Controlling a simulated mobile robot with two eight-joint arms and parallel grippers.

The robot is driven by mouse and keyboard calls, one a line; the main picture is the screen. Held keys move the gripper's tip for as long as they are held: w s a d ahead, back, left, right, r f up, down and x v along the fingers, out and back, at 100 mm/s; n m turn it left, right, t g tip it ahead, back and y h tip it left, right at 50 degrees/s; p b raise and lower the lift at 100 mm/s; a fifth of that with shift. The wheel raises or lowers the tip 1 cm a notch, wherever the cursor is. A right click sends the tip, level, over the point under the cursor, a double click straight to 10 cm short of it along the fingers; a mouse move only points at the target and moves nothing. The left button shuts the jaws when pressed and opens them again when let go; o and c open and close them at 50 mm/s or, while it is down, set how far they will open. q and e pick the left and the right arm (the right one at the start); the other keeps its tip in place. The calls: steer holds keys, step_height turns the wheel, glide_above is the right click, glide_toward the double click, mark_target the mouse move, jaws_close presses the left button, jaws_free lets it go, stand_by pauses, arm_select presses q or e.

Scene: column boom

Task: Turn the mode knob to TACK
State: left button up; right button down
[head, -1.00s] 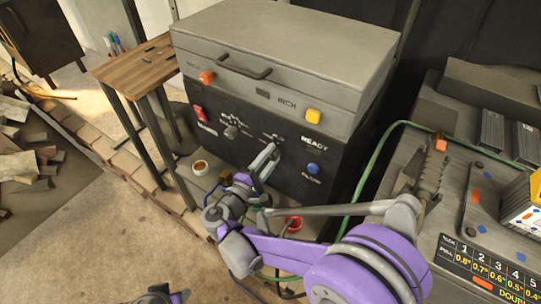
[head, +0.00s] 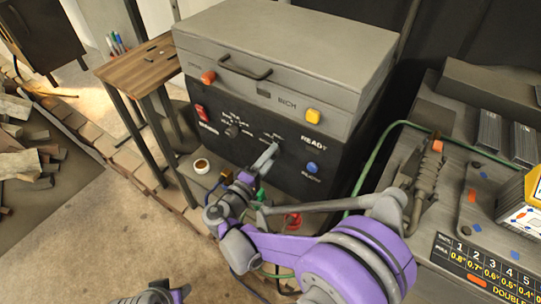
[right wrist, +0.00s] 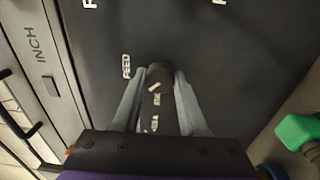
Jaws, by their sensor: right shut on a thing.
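The welder's dark front panel (head: 255,163) carries two knobs. My right gripper (head: 267,156) reaches the right-hand one, and its fingers hide most of that knob in the head view. In the right wrist view, my right gripper (right wrist: 158,100) is shut on this dark round knob (right wrist: 160,75), one finger on each side. A short white mark shows on the knob, and a FEED label stands beside it. Other white lettering between the fingers is too small to read. Part of my left arm's end (head: 155,295) shows at the bottom edge; its jaws are unclear.
The other knob (head: 232,131) sits left of the gripper. A red switch (head: 201,111), yellow button (head: 313,116) and blue button (head: 312,168) are on the machine. A small wooden table (head: 150,68) stands left. A green hose (head: 370,165) runs along the right side.

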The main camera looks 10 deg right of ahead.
steer(key=shift+c, duration=2.2)
jaws_free()
steer(key=p+v, duration=0.1)
steer(key=v, duration=0.9)
steer(key=shift+s+a, duration=0.25)
steer(key=shift+s, duration=0.05)
steer(key=shift+f, duration=0.1)
